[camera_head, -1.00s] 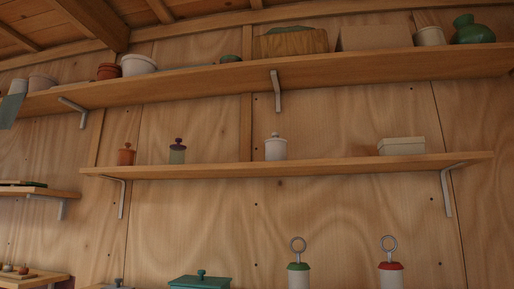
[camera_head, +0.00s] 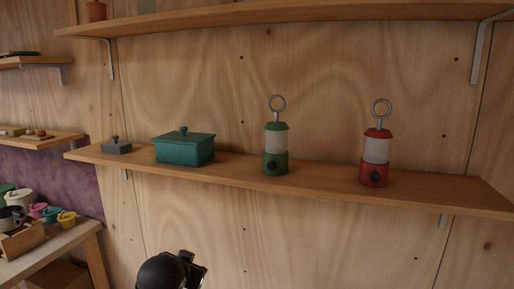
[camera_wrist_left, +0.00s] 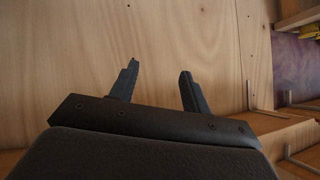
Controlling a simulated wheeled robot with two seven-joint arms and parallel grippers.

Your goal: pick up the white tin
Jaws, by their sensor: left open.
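No white tin on a shelf shows in the head view now; a pale lidded tin stood on the upper shelf in the earlier frame, and that part is now out of the picture. My left gripper (camera_wrist_left: 157,72) shows in the left wrist view with its two dark fingers apart and nothing between them. It faces bare plywood. A dark part of my arm shows at the bottom of the head view, with its fingers not clear. My right gripper cannot be made out.
The lower shelf (camera_head: 330,189) holds a grey lidded box (camera_head: 117,147), a teal lidded box (camera_head: 184,149), a green lantern (camera_head: 276,140) and a red lantern (camera_head: 375,150). A table (camera_head: 62,246) at far left carries a white pot (camera_head: 20,198) and small coloured pots. Another shelf (camera_head: 300,16) crosses the top.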

